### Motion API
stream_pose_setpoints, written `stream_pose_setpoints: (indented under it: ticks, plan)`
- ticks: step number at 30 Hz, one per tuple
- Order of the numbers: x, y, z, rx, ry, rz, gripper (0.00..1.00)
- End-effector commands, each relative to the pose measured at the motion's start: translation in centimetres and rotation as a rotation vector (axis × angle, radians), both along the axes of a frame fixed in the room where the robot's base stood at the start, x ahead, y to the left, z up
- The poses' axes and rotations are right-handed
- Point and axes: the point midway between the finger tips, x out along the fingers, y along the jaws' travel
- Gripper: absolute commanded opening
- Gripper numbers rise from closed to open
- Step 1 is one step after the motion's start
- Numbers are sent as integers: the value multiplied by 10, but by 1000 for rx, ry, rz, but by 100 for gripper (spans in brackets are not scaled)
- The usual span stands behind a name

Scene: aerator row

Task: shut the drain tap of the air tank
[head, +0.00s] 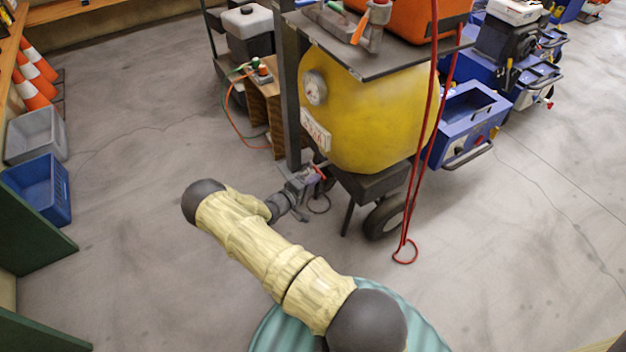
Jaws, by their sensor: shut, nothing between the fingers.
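The air tank (385,115) is a yellow rounded vessel with a gauge and a white label. It stands on a dark frame with a wheel, right of the picture's centre. A small red lever (319,172), which looks like the drain tap's handle, shows low at the tank's left underside. My gripper (312,178) is shut beside it, with nothing seen held. The fingertips are close to the red lever; I cannot tell whether they touch it. The gripper and frame hide most of the tap body, and the lever's exact angle is too small to read.
A red hose (412,200) hangs in front of the tank down to the floor. A dark post (291,110) stands left of the tank. Blue machines (465,125) stand at right. A blue crate (40,188) and cones (35,75) are at left. The floor between is clear.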

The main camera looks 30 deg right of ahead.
Motion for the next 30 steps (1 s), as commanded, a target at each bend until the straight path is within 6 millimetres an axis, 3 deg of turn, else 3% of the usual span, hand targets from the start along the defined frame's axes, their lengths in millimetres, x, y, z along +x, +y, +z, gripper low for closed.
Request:
stream_pose_setpoints:
  ticks: [6, 18, 24, 30]
  plan:
    - [1, 38, 9, 2, -2, 9, 0]
    - [-59, 85, 20, 1, 1, 2, 0]
    - [-73, 97, 20, 3, 0, 1, 0]
    - [-73, 98, 20, 3, -1, 2, 0]
